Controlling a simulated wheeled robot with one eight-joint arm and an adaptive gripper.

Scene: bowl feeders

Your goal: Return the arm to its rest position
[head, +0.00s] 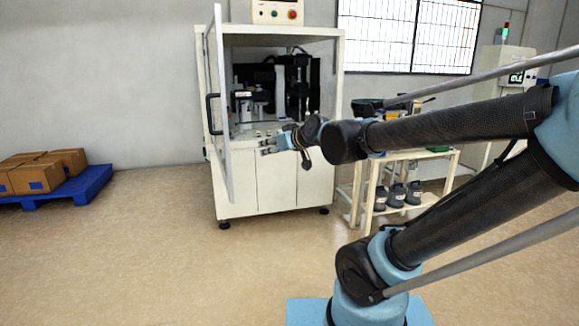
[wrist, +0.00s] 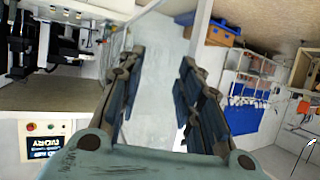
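My arm (head: 440,132) reaches out from the right side of the head view toward the open machine cabinet (head: 275,185). My gripper (head: 265,146) is at the front of the cabinet opening, beside the open door. In the wrist view its two fingers (wrist: 160,75) stand apart with nothing held between them. The clear door panel (wrist: 158,100) shows behind the fingers.
The cabinet's glass door (head: 220,110) stands open on the left, close to my gripper. A cart (head: 408,160) with dark bottles stands to the right. A blue pallet (head: 85,187) with boxes lies far left. The floor between is clear.

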